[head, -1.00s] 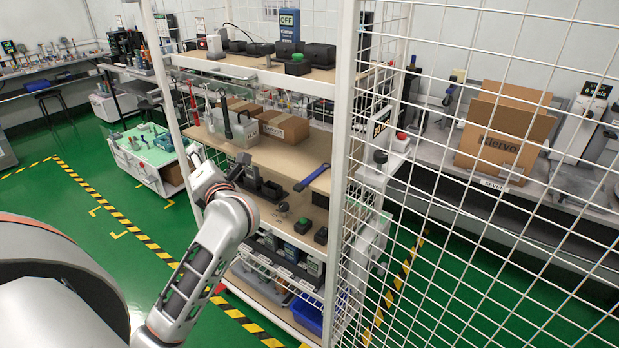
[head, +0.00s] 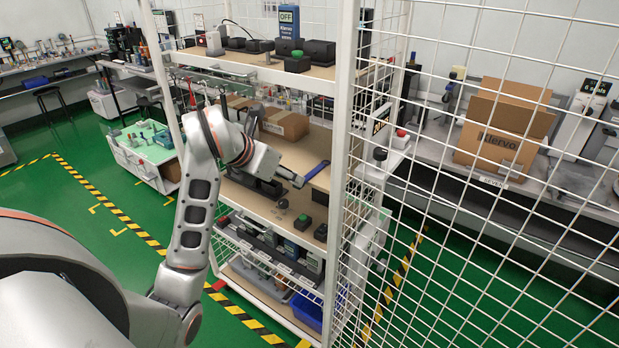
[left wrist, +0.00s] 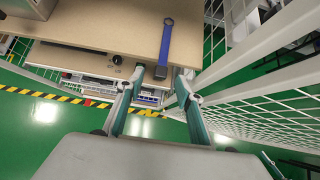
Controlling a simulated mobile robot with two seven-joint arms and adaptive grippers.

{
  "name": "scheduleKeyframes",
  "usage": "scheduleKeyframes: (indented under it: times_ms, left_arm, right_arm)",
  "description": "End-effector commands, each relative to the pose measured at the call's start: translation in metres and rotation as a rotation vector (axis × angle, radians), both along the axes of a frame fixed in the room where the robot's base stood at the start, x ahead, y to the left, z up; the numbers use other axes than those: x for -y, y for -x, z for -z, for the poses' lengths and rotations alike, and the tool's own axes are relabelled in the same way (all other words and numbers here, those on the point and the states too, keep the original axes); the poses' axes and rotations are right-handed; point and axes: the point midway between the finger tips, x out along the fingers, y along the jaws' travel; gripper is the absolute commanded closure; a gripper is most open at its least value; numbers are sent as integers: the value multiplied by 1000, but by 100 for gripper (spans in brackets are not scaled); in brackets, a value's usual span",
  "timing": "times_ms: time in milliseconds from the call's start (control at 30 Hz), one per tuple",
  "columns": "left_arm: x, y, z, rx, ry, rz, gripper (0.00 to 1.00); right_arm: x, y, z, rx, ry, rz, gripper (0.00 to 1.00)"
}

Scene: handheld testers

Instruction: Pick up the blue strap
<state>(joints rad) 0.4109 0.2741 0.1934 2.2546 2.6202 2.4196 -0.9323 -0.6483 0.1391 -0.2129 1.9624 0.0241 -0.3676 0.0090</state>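The blue strap (head: 317,169) lies on the upper wooden board of the rack's middle section, its near end at the board's front edge. It also shows in the left wrist view (left wrist: 166,42), pointing toward me with a dark near end. My left gripper (head: 297,181) is in front of the board, close to the strap's near end. In the left wrist view its two fingers (left wrist: 160,75) are spread, with the strap's near end appearing between the tips. Contact cannot be told. My right gripper is in neither view.
The white rack post (head: 343,120) and wire mesh panel (head: 470,200) stand just right of the strap. A cardboard box (head: 287,124) sits further back on the board. Black devices (head: 302,222) stand on the shelf below. Green floor is open at left.

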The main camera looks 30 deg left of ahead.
Motion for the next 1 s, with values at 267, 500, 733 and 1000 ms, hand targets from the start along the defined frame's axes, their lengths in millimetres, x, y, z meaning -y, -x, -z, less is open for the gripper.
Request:
scheduleKeyframes:
  times_ms: [267,500,733,1000]
  left_arm:
    - [7,-26,29,-2,3,0,64]
    - [6,-30,32,0,-1,-2,64]
    - [6,-30,32,0,0,-1,100]
    - [6,-30,32,0,-1,-1,100]
  right_arm:
    - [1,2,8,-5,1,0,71]
    - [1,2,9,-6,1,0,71]
    - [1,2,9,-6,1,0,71]
    - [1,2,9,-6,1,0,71]
